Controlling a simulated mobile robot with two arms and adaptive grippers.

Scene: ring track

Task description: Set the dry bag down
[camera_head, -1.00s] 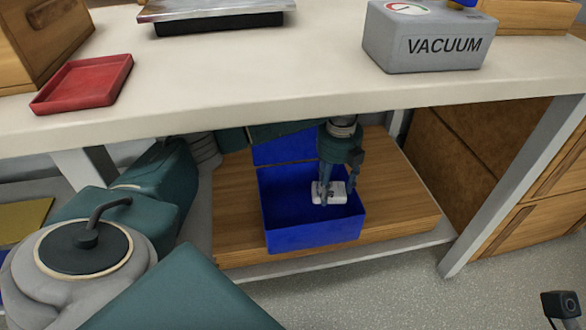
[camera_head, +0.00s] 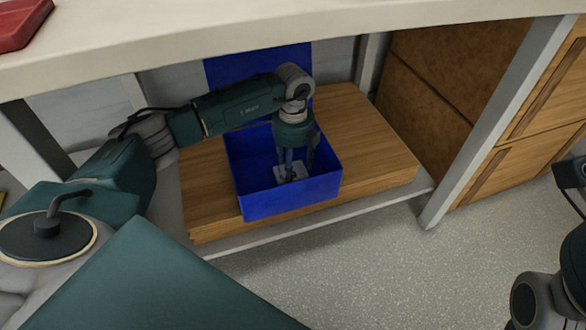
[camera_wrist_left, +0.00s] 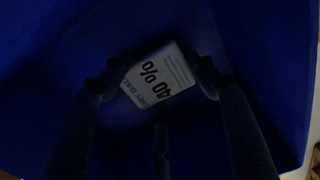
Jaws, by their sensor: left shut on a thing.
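The dry bag (camera_head: 289,173) is a small white packet inside the blue bin (camera_head: 292,204). In the left wrist view the dry bag (camera_wrist_left: 158,82) shows its printed "40%" and lies between the two fingers. My left gripper (camera_head: 297,166) points down into the bin and is shut on the bag. The left gripper also shows in the left wrist view (camera_wrist_left: 160,80), one finger at each side of the bag. I cannot tell whether the bag touches the bin's floor. My right gripper is not in view.
The bin stands on a wooden board (camera_head: 385,160) on the low shelf under the white worktop (camera_head: 300,25). A table leg (camera_head: 490,130) stands to the right, with wooden drawers (camera_head: 535,140) beyond. A red tray (camera_head: 22,22) sits on top at the left.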

